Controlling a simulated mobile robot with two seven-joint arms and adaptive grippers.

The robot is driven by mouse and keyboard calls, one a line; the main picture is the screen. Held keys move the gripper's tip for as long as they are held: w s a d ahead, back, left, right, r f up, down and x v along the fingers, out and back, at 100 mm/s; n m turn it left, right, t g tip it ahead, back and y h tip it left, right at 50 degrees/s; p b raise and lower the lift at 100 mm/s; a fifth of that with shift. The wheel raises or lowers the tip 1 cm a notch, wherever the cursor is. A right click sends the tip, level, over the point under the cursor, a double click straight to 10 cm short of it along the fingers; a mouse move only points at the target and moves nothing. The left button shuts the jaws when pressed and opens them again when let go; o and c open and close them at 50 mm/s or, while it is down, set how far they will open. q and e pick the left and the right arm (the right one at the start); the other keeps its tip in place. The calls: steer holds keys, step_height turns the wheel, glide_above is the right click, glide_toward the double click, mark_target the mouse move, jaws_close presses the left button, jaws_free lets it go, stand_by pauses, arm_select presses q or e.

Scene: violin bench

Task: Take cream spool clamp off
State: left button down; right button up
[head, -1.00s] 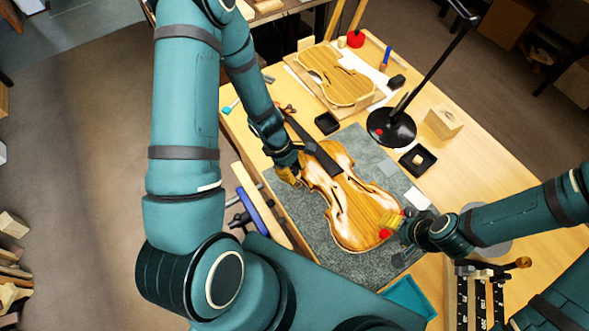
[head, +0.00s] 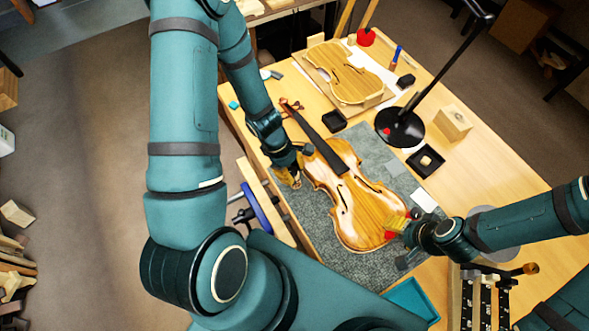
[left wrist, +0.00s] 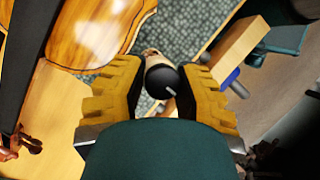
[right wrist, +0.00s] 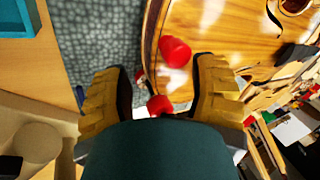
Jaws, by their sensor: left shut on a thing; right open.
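The violin body (head: 355,205) lies on a grey-green mat. My left gripper (head: 292,176) is beside its left edge. In the left wrist view, my left gripper (left wrist: 160,85) is shut on the cream spool clamp (left wrist: 152,53), whose dark round end faces the camera. Mat shows between the clamp and the violin edge, so they look apart. In the right wrist view, a red spool clamp (right wrist: 175,52) sits at the violin's edge. My right gripper (right wrist: 160,95) is open around its lower red end; whether the fingers touch it is unclear.
A black lamp base (head: 400,127), a black tray (head: 426,161) and a wooden block (head: 453,122) stand right of the mat. A violin plate (head: 345,75) lies at the back. A blue-handled clamp (head: 257,207) is at the bench's left edge. A teal tray (head: 411,300) is at the front.

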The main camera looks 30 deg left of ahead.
steer(key=shift+r, duration=0.1)
arm_select(q)
step_height(320, 180, up, 5)
steer(key=p, duration=0.4)
steer(key=shift+f, duration=0.1)
steer(key=shift+r, duration=1.15)
arm_select(e)
step_height(320, 180, up, 4)
steer(key=shift+r, duration=0.15)
arm_select(q)
steer(key=shift+f, duration=0.1)
